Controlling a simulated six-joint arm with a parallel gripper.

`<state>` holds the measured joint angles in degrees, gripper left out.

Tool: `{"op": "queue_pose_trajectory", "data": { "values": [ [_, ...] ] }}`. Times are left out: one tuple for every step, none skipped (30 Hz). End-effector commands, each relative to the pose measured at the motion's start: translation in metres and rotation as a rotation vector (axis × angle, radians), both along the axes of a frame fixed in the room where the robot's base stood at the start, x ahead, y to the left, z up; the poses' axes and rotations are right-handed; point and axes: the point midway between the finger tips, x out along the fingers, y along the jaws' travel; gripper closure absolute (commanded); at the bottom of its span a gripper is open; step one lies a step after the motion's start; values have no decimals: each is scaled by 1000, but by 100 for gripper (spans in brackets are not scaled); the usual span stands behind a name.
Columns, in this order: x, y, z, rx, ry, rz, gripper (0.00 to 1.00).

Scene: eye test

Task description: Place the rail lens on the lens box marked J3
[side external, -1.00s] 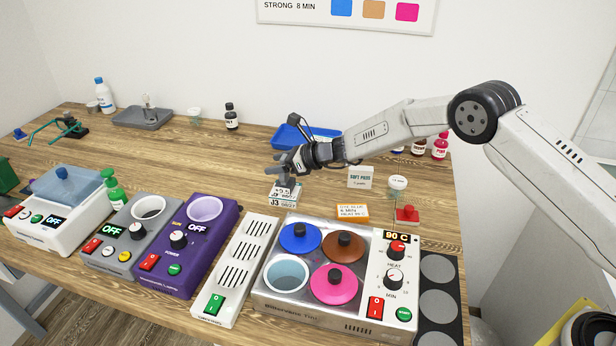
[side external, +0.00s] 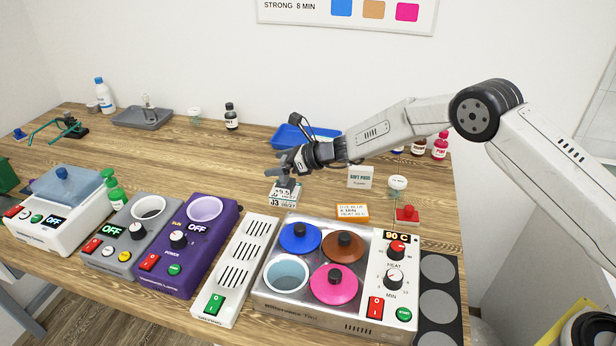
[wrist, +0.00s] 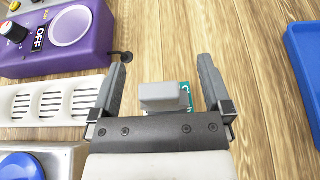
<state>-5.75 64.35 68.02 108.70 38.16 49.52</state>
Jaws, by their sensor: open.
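The lens box marked J3 (side external: 284,199) stands on the wooden table behind the hot unit, with a label on its front. In the wrist view my gripper (wrist: 163,72) is open, one finger on each side of a grey block (wrist: 163,95), with gaps on both sides. The block covers part of a teal and white lettered surface (wrist: 186,95), which looks like the box. The block seems to be part of the rail lens, but I cannot tell for sure. No clear glass shows.
A metal unit with several coloured lids (side external: 335,285) and a white vented unit (side external: 238,272) stand in front. A purple device (side external: 190,245) is to the left. A blue tray (side external: 290,137), a soft-pods box (side external: 360,177) and an orange-edged card (side external: 352,211) are near. Bare table lies left of the box.

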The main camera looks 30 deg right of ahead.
Motion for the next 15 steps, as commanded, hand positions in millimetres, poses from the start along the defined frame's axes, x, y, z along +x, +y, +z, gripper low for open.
{"op": "queue_pose_trajectory", "data": {
  "values": [
    [-1,-2,2,0,-1,-1,0],
    [-2,-4,3,2,-1,-1,0],
    [-4,-6,4,1,0,-1,0],
    [-5,-7,4,1,-1,-2,0],
    [-7,-9,6,0,-1,-2,0],
    [-9,-11,7,-1,-1,-2,0],
    [-11,-12,8,0,-1,-2,0],
    [-13,-14,9,0,0,-2,0],
    [-15,-16,10,0,-1,-1,0],
    [-17,-18,12,0,-1,-1,0],
    [-20,-21,13,0,-1,-1,0],
    [-22,-24,15,1,-1,-2,0],
    [-24,-26,16,1,-1,-3,0],
    [-27,-29,18,1,-1,-3,0],
    [-30,-31,19,1,-1,-2,0]
  ]
}}
